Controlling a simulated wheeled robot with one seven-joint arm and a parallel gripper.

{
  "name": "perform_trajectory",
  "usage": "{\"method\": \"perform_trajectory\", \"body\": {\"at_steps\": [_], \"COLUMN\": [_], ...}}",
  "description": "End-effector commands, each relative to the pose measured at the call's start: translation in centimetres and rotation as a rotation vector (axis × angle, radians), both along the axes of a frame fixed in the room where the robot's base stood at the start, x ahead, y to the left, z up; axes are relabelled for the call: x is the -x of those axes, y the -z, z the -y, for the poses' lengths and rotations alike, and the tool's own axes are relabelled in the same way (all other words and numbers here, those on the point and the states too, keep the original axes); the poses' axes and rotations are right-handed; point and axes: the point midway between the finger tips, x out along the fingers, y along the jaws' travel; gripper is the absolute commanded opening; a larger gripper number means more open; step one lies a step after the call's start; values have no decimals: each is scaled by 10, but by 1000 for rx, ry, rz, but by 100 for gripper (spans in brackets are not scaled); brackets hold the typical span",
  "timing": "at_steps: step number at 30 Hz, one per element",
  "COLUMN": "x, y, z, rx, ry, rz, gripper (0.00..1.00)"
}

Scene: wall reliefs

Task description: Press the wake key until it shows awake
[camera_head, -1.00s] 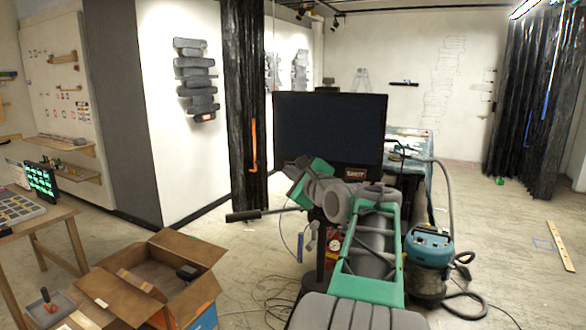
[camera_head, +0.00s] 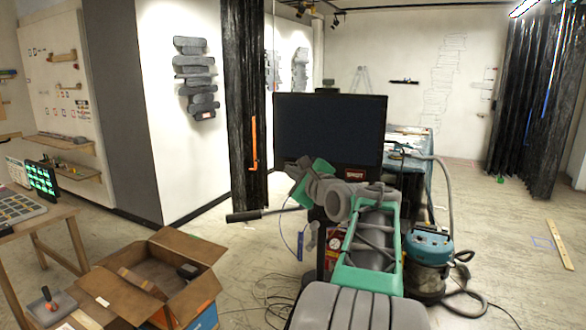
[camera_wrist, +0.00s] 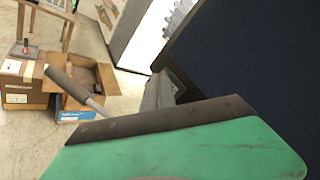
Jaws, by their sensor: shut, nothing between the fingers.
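A large monitor (camera_head: 330,128) with a dark, blank screen stands ahead of my arm. Its dark screen also fills the right of the wrist view (camera_wrist: 265,70). A small dark red label (camera_head: 354,174) with unreadable lettering is at its lower edge. I cannot make out a wake key or any awake sign. My gripper (camera_head: 305,175) is in front of the monitor's lower left corner, partly hidden by my green and grey arm. It is shut and empty. In the wrist view, my green casing covers the bottom. I cannot tell whether my gripper touches the monitor.
An open cardboard box (camera_head: 160,275) and a wooden table (camera_head: 45,222) with small screens (camera_head: 42,180) are at left. A teal vacuum (camera_head: 430,250) with a hose stands right of my arm. Cables (camera_head: 265,290) lie on the floor. Free floor (camera_head: 500,230) lies at right.

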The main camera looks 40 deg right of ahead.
Motion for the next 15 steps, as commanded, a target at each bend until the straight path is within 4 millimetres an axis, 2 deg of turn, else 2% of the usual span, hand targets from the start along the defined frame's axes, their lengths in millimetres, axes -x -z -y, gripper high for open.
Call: {"method": "perform_trajectory", "body": {"at_steps": [15], "x": [-3], "y": [0], "z": [6], "rx": [0], "ry": [0], "rz": [0], "gripper": [0]}}
